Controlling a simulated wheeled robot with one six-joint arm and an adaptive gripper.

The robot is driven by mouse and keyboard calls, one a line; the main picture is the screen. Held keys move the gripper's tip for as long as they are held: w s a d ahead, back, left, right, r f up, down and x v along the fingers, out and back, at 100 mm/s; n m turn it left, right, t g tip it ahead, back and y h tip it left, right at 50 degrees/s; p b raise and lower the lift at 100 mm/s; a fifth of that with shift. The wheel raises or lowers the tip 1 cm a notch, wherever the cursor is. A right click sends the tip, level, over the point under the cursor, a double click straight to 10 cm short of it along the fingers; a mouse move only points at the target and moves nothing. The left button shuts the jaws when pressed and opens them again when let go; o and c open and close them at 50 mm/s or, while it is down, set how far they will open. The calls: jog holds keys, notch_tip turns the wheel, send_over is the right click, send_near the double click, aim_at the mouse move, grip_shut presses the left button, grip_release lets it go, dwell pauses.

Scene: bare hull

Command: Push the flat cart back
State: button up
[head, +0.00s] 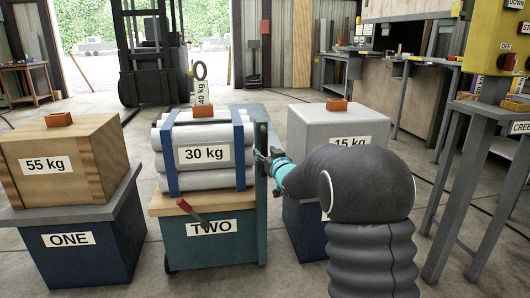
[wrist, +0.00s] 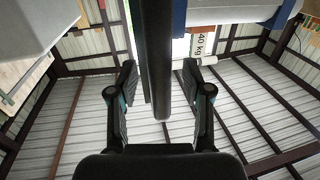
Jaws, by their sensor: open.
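The wheeled teal cart marked TWO (head: 240,250) stands in the middle of the head view, with a wooden top and a small dark wheel at its lower left. A bundle of grey pipes marked 30 kg (head: 205,134), held by blue straps, rests on it. A tall teal upright (head: 261,125) rises at its right side. My gripper (head: 265,160) is at this upright, partly hidden by my arm. In the wrist view my open gripper (wrist: 158,85) has a dark bar (wrist: 155,50) between its fingers, with visible gaps. Whether it touches the bar cannot be told.
Stand ONE (head: 75,260) with a 55 kg wooden crate (head: 65,160) is at left. A blue stand (head: 300,235) with a 15 kg grey block (head: 325,122) is close at right. A forklift (head: 148,55) stands behind. A yellow control box (head: 498,45) is at far right.

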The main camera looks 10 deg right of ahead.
jog(key=shift+w+a, duration=0.15)
jog(key=shift+w, duration=0.5)
grip_shut()
